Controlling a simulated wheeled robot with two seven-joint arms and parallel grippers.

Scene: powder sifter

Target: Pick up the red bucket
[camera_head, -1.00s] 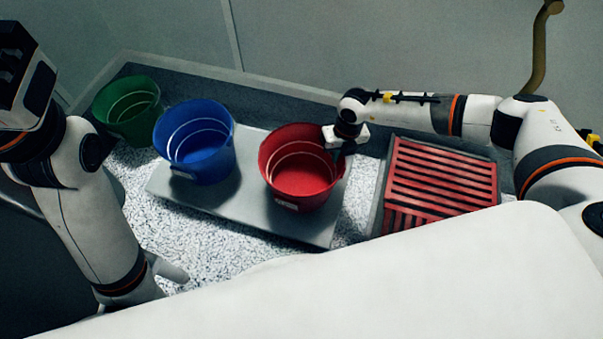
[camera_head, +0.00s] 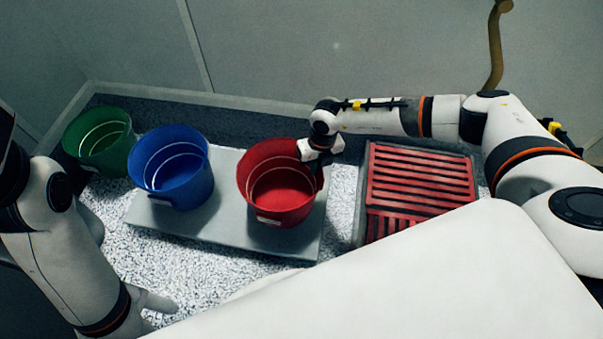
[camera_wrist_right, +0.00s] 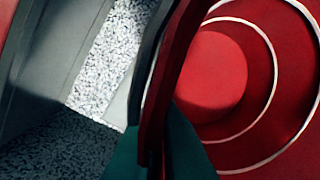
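The red bucket (camera_head: 268,205) stands upright on a grey slab (camera_head: 225,235), right of the blue bucket. My right gripper (camera_head: 320,165) is at the right side of its rim. In the right wrist view, the bucket's red inside with pale rings (camera_wrist_right: 225,75) fills the right. The right gripper's fingers (camera_wrist_right: 160,150) lie close on both sides of the thin red wall, seemingly clamped on it. The fingertips are largely hidden. I see no gap under the bucket.
A blue bucket (camera_head: 175,185) stands on the same slab, and a green bucket (camera_head: 100,150) stands farther left. A red slatted grate in a grey frame (camera_head: 362,200) lies to the right. Speckled surface (camera_head: 150,238) is clear in front. A wall (camera_head: 300,60) rises behind.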

